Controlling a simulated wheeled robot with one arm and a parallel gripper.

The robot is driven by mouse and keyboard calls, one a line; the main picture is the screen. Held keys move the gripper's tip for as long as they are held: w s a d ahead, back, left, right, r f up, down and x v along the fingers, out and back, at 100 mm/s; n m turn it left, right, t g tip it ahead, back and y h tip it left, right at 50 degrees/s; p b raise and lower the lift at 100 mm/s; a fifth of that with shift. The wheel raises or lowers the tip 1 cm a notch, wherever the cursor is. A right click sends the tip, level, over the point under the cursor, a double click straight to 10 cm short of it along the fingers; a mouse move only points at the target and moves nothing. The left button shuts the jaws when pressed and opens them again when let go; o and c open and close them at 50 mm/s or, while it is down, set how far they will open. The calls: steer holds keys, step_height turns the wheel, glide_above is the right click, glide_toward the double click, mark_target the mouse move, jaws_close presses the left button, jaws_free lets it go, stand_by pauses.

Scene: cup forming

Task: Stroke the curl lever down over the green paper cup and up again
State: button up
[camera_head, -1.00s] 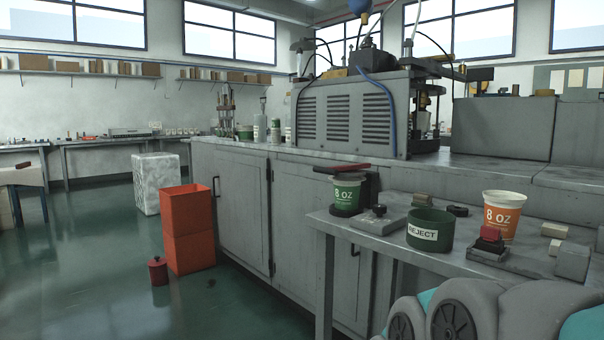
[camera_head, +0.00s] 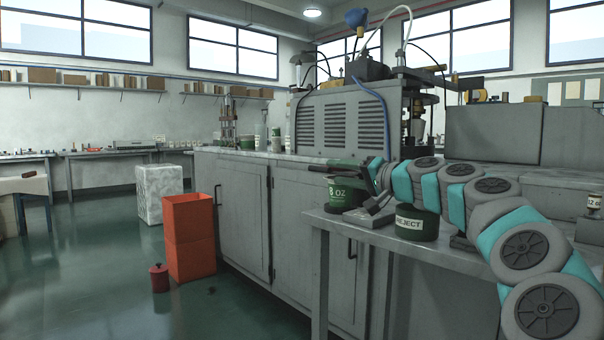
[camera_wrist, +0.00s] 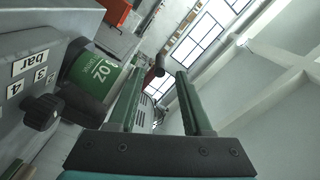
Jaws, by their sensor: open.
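The green paper cup (camera_head: 341,193) marked 8 OZ stands upright on a dark base at the left end of the near table. The curl lever (camera_head: 320,169) lies about level across the cup's top, its dark end reaching left. My gripper (camera_head: 350,162) is at cup-rim height beside the lever, its green fingers apart. In the wrist view, the cup (camera_wrist: 96,74) is left of my open gripper (camera_wrist: 160,75). The lever's dark knob (camera_wrist: 153,75) shows in the gap between the fingers; I cannot tell whether it touches them.
A grey control box (camera_head: 372,212) sits in front of the cup; its black knob (camera_wrist: 42,112) shows close in the wrist view. The green REJECT tub (camera_head: 416,223) is below my arm. The grey machine (camera_head: 340,115) stands behind.

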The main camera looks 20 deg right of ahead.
mark_target(319, 169)
steer(key=shift+x, duration=3.85)
steer(key=shift+d, duration=0.1)
steer(key=shift+c, duration=0.2)
jaws_close()
